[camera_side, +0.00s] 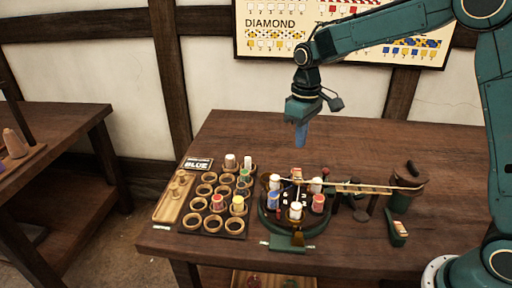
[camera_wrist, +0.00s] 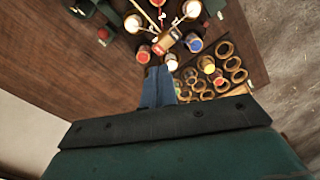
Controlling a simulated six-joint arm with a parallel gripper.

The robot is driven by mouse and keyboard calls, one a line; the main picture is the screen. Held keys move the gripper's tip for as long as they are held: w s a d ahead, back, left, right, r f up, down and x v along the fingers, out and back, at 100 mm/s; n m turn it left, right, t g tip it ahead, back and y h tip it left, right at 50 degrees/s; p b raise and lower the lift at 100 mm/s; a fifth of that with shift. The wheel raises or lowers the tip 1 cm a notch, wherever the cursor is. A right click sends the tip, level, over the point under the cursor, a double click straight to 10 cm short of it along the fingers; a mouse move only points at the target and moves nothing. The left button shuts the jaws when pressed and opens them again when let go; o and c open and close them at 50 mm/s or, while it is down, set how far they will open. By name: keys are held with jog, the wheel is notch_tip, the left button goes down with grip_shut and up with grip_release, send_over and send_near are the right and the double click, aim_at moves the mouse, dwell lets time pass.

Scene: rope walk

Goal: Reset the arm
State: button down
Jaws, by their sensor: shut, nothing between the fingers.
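My gripper (camera_side: 300,135) hangs from my teal arm above the back middle of the table in the side view. Its blue fingers are together and nothing shows between them. They point down, well above the tabletop and clear of the objects in front. In the wrist view the blue fingers (camera_wrist: 160,86) are also together, with the table's objects beyond their tips.
A rack of ring-shaped holders (camera_side: 213,207) with several bobbins stands at the table's front left, beside a wooden tray (camera_side: 170,206). A round braiding stand (camera_side: 281,226) carries bobbins at front middle. The table's back is clear.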

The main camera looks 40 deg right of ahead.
jog(key=s+r+m+t, duration=0.1)
jog(key=s+r+t, duration=0.2)
jog(key=s+r, duration=0.85)
jog(key=s+d+f+m+t, duration=0.1)
jog(key=s+f+m+t, duration=0.1)
jog(key=s, duration=1.4)
jog(key=shift+s+t, duration=0.2)
jog(key=shift+t, duration=0.1)
